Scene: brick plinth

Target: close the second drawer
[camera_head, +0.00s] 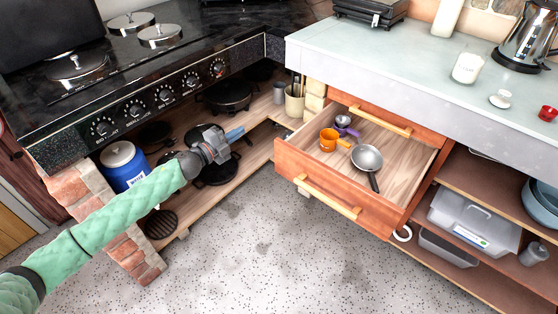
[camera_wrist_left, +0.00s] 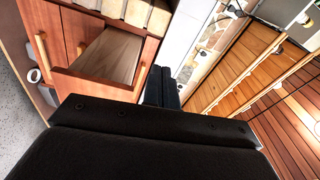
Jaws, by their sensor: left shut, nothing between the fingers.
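The open drawer (camera_head: 345,208), the lower of two, sticks out from under the counter with its orange-brown front toward the floor. Its wooden bar handle (camera_head: 328,197) is on that front. Inside lie an orange pot (camera_head: 328,139), a small purple-handled pan (camera_head: 343,121) and a grey frying pan (camera_head: 367,158). My left gripper (camera_head: 228,143) is shut and empty, left of the drawer and apart from it, in front of the stove shelf. In the left wrist view its dark closed fingers (camera_wrist_left: 162,88) show, with the open drawer (camera_wrist_left: 112,58) beyond them to the left. My right gripper is out of view.
The upper drawer, with its handle (camera_head: 380,121), is shut. The black stove (camera_head: 160,85) stands over a wooden shelf with pans and a blue canister (camera_head: 124,170). Open shelves with a grey bin (camera_head: 470,222) are right of the drawer. The speckled floor (camera_head: 270,260) in front is clear.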

